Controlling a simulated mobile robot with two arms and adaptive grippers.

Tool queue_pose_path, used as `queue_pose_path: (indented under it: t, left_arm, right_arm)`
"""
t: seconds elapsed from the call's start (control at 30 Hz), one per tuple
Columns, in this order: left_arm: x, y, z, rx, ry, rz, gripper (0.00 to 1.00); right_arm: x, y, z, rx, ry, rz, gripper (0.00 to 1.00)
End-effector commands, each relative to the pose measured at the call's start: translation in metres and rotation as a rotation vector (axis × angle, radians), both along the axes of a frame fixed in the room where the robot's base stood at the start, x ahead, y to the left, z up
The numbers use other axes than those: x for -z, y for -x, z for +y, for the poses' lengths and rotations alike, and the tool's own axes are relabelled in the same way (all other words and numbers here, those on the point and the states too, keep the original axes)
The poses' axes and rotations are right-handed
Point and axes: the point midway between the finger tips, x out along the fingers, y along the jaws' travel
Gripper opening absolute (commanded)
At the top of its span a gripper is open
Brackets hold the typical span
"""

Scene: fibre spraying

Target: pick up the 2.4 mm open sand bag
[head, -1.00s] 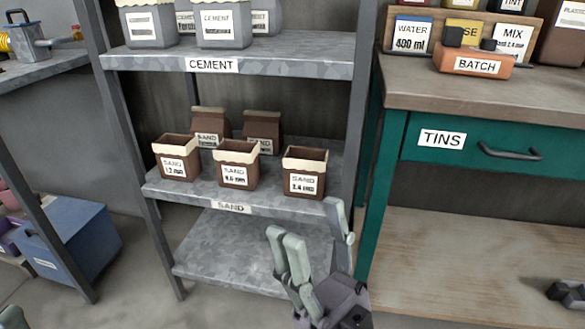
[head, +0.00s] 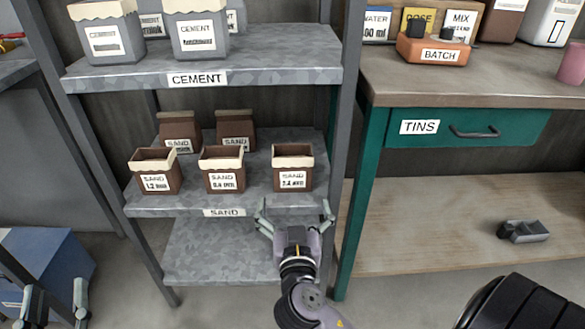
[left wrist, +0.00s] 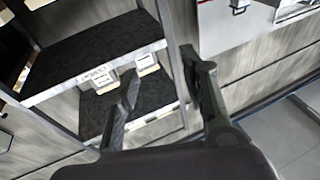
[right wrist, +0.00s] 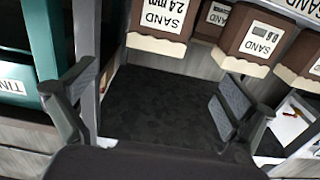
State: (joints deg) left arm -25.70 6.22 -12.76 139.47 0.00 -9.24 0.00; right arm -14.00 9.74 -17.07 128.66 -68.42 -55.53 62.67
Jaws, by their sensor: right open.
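The 2.4 mm open sand bag (head: 293,169) is brown with a folded cream rim and a white label. It stands upright at the right end of the front row on the sand shelf (head: 255,202). My right gripper (head: 296,216) is open and empty, just in front of and below this bag, not touching it. In the right wrist view the bag (right wrist: 160,22) appears upside down at the top, beyond the spread fingers (right wrist: 150,95). My left gripper (head: 55,298) is open and empty at the lower left, far from the bag; its fingers also show in the left wrist view (left wrist: 163,75).
Two open sand bags (head: 222,170) (head: 156,172) stand to the left, with closed ones behind. The cement shelf (head: 270,65) is above. A shelf post (head: 346,120) and the green bench (head: 365,200) lie close on the right. The bottom shelf (head: 215,250) looks empty.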

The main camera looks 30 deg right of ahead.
Motion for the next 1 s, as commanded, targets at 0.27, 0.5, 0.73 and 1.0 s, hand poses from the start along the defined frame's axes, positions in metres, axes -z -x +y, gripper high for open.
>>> queue_pose_path:
  t: [0.27,0.5,0.73,1.0]
  left_arm:
    - [-0.005,0.001,-0.001,0.002,0.009,-0.032,0.40]
    - [-0.022,0.007,-0.002,0.008,0.036,-0.130,0.40]
    - [-0.032,0.011,-0.002,0.011,0.051,-0.184,0.40]
    - [-0.058,0.027,-0.002,0.020,0.099,-0.354,0.40]
  right_arm:
    - [-0.001,-0.046,-0.030,0.006,0.006,-0.004,1.00]
    - [0.001,-0.086,-0.055,0.005,0.004,0.000,1.00]
    - [0.001,-0.101,-0.064,0.004,0.000,0.000,1.00]
    - [0.006,-0.124,-0.081,0.005,0.003,0.001,1.00]
